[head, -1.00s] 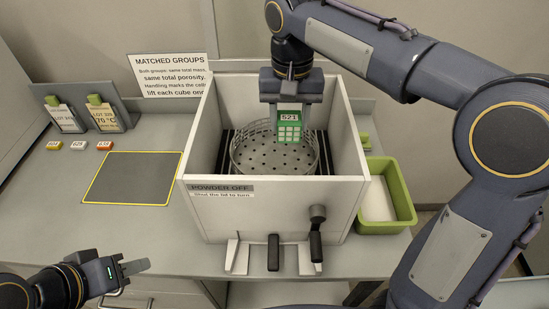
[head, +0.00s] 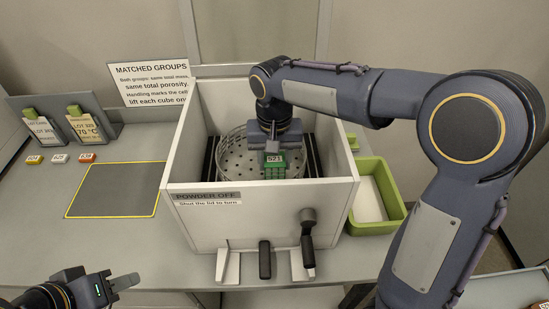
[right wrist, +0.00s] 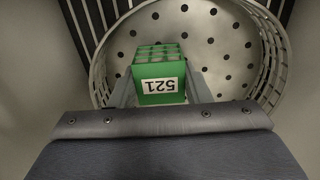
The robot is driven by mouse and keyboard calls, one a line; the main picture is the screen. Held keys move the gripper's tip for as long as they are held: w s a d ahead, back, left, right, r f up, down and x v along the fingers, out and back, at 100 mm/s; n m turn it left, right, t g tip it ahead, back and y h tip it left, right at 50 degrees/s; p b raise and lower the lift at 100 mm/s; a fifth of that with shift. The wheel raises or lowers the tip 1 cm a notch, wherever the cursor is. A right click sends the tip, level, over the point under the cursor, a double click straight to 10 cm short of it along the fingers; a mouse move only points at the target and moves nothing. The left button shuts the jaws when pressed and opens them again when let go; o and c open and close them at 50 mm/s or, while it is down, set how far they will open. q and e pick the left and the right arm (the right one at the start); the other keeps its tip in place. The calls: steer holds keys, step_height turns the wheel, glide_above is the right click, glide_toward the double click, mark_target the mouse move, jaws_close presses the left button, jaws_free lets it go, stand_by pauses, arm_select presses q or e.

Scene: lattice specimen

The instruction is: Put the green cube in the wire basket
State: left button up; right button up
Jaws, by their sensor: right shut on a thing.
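In the right wrist view the cube (right wrist: 160,82) sits between the two fingers (right wrist: 160,92), over the basket's perforated floor (right wrist: 205,40). I cannot tell whether the cube touches that floor. The wire basket stands inside a white open-topped box (head: 262,208). My left gripper (head: 122,284) is at the lower left, away from everything; its finger gap is not clear.
A green bin (head: 388,212) stands right of the box. A yellow-edged dark mat (head: 115,190) lies left of it, with small numbered tags (head: 60,158) behind. Lot cards (head: 85,125) and a sign (head: 150,84) stand at the back. A dark-handled lever (head: 307,240) is on the box front.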

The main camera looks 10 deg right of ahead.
mark_target(275, 159)
steer(key=shift+f, duration=0.15)
steer(key=o, duration=1)
step_height(275, 159, up, 12)
steer(key=shift+r+p, duration=0.25)
steer(key=shift+p, duration=0.1)
